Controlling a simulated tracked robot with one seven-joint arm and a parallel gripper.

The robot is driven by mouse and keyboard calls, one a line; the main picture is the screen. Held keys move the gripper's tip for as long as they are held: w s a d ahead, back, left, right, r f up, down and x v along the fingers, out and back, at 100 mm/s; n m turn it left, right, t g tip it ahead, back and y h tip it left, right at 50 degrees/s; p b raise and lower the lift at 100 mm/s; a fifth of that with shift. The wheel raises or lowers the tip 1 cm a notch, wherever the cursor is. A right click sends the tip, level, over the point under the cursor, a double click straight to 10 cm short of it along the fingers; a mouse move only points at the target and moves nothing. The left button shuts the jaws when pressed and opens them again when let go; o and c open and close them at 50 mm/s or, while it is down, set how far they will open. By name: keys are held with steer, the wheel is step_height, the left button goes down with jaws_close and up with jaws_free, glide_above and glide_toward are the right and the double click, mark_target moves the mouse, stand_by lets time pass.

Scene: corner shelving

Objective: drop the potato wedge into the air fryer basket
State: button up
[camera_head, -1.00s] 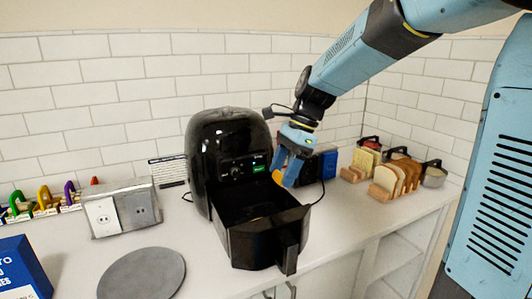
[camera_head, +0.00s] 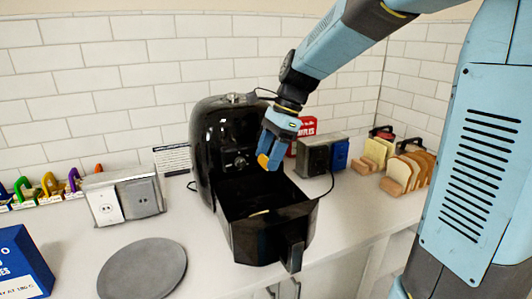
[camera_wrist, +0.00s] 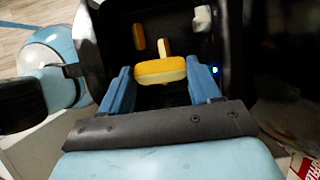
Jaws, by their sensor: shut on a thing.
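My gripper (camera_head: 271,150) is shut on a yellow-orange potato wedge (camera_wrist: 160,71), which lies across between the blue fingers in the wrist view. In the head view the wedge (camera_head: 263,161) shows at the fingertips, above the back part of the open basket. The black air fryer (camera_head: 226,135) stands against the wall with its basket (camera_head: 252,238) pulled out toward the front. In the wrist view other yellow pieces (camera_wrist: 139,37) lie in the dark basket below the held wedge. Much of the basket floor is in shadow.
A round grey disc (camera_head: 143,269) lies on the counter at the front left. A metal outlet box (camera_head: 122,200) stands left of the fryer.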

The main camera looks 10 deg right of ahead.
steer(key=shift+f, duration=2.85)
steer(key=o, duration=1.1)
steer(key=shift+r, duration=0.1)
steer(key=v, duration=0.7)
steer(key=shift+w+d+r, duration=0.1)
steer(key=shift+d+r, duration=0.15)
steer(key=shift+r, duration=0.05)
